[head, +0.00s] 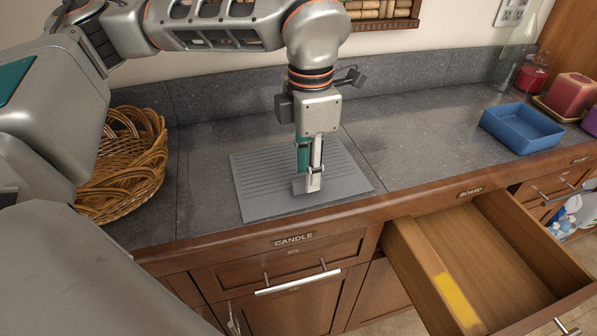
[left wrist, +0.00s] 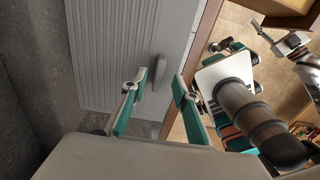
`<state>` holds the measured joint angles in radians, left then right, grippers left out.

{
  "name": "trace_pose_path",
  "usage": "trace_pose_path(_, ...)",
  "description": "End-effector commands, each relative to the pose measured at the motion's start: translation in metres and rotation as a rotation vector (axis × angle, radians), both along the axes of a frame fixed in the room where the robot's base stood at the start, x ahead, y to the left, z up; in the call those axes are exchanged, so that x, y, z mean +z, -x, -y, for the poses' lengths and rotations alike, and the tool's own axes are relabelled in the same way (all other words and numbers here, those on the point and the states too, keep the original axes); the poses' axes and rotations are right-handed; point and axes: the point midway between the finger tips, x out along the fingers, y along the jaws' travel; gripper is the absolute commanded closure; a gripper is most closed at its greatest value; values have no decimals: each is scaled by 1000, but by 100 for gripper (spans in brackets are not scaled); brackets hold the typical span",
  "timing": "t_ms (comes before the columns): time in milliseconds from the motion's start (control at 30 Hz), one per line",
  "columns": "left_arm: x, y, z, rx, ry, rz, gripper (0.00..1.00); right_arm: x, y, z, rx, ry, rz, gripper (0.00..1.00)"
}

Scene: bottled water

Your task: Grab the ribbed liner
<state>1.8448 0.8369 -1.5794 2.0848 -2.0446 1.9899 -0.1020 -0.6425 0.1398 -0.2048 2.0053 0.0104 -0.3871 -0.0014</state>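The ribbed liner (head: 258,200) is a flat grey sheet with parallel ridges, lying on the stone counter. In the left wrist view the liner (left wrist: 105,45) fills the upper left, and a small raised grey tab (left wrist: 160,73) stands near its edge. My left gripper (head: 308,186) points down over the front right part of the liner. In the left wrist view its two teal-lined fingers (left wrist: 160,82) are spread apart, with the tab showing in the gap between them. Contact with the tab cannot be told. A small arm end at the right of that view may be my right gripper (left wrist: 280,42); its fingers are unclear.
A wicker basket (head: 126,168) stands left of the liner. A blue tray (head: 521,129) and red candles (head: 570,94) are at the back right. An open wooden drawer (head: 470,250) with a yellow patch inside juts out below the counter's right front. The counter between liner and tray is clear.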

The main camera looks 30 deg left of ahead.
Motion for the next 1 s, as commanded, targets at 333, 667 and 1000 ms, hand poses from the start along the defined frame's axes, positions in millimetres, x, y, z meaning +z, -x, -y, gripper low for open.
trace_pose_path(333, -29, 0, -2, 0, 1, 1, 71, 4, -12, 3, -3, 6, 22, 60)
trace_pose_path(667, -29, 0, -2, 0, 0, 0, 100, 5, -11, 4, -4, 7, 21, 60)
trace_pose_path(1000, -25, -1, -2, 0, 1, 1, 100, 1, -3, 2, -2, 5, 7, 60)
